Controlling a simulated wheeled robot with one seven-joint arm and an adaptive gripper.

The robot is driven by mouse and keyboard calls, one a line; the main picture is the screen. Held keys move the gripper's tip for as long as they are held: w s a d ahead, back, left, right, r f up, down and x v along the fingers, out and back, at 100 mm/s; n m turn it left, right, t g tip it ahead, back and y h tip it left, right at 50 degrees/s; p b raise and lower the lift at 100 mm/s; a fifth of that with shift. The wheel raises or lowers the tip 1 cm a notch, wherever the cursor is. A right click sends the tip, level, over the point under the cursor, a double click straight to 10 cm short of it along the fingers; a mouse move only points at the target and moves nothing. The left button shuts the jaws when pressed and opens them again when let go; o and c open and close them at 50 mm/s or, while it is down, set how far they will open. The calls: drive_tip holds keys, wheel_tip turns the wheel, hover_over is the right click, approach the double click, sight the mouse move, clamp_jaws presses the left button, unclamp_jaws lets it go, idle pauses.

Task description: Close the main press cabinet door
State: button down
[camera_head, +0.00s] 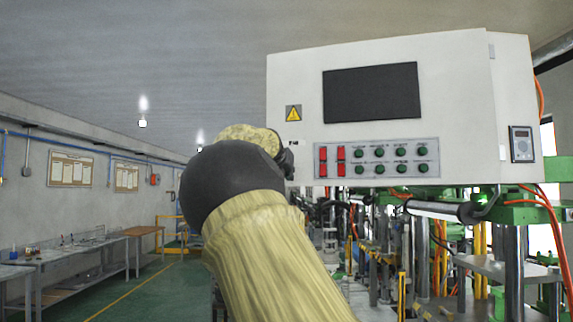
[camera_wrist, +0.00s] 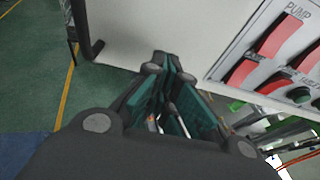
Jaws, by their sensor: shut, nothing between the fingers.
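The main press cabinet (camera_head: 455,90) is a large white box at upper right in the head view. Its front door (camera_head: 300,80) carries a dark screen, a yellow warning sign, red switches and green buttons. I cannot tell whether the door is ajar. In the wrist view the white door (camera_wrist: 175,30) fills the upper part, with a black handle-like bar (camera_wrist: 85,35) near its left edge. My gripper (camera_wrist: 168,68) is shut and empty, its tips close to the door's lower edge; contact is unclear. In the head view my arm largely hides it.
Green and steel press machinery (camera_head: 430,240) with orange hoses stands below and right of the cabinet. A workbench (camera_head: 70,255) lines the left wall. The green floor (camera_head: 160,290) between is clear, marked by a yellow line.

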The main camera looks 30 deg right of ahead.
drive_tip(key=shift+w+d+p, duration=0.6)
drive_tip(key=shift+w+d, duration=0.1)
drive_tip(key=shift+d, duration=0.2)
drive_tip(key=shift+w+a, duration=0.1)
